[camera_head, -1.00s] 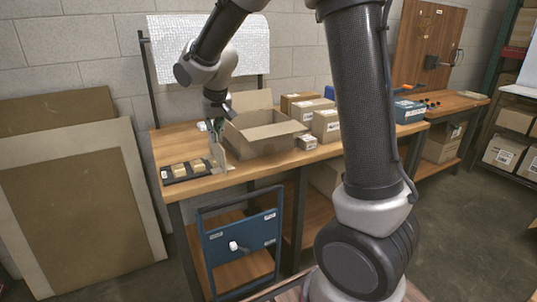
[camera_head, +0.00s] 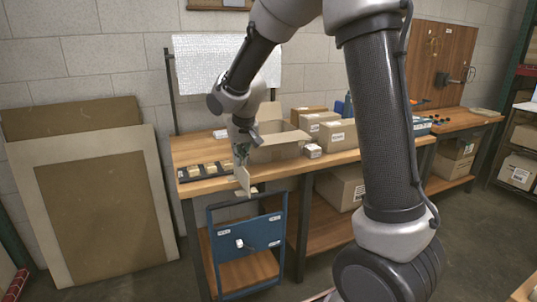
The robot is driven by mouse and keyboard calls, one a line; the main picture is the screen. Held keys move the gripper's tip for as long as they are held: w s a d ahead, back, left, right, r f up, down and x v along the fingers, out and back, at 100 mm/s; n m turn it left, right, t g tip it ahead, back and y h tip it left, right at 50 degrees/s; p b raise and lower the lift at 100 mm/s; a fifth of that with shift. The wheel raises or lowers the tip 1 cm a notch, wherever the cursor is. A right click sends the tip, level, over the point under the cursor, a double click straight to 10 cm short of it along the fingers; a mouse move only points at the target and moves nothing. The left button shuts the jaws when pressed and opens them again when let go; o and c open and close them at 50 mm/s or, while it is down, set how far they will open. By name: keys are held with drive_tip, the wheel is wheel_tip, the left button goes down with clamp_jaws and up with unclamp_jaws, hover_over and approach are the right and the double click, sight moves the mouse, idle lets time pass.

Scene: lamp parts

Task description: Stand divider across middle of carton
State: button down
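The open carton (camera_head: 285,150) stands on the workbench with its flaps spread, partly hidden behind my gripper and arm. My gripper (camera_head: 241,158) is at the left front of the carton, pointing down. It appears shut on a thin tan panel, the divider (camera_head: 243,179), which hangs upright below the fingers. The divider is outside the carton, in front of it, and overlaps the bench's front edge in the picture. The fingertips are small, and their exact contact is hard to see.
A dark tray (camera_head: 203,172) with several small pieces lies left of the gripper on the workbench (camera_head: 190,150). Closed boxes (camera_head: 338,134) and a small box (camera_head: 313,150) stand right of the carton. A blue panelled cart (camera_head: 248,240) is below the bench edge.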

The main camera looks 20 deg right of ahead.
drive_tip(key=d+f, duration=0.6)
drive_tip(key=f, duration=0.6)
drive_tip(key=shift+d, duration=0.2)
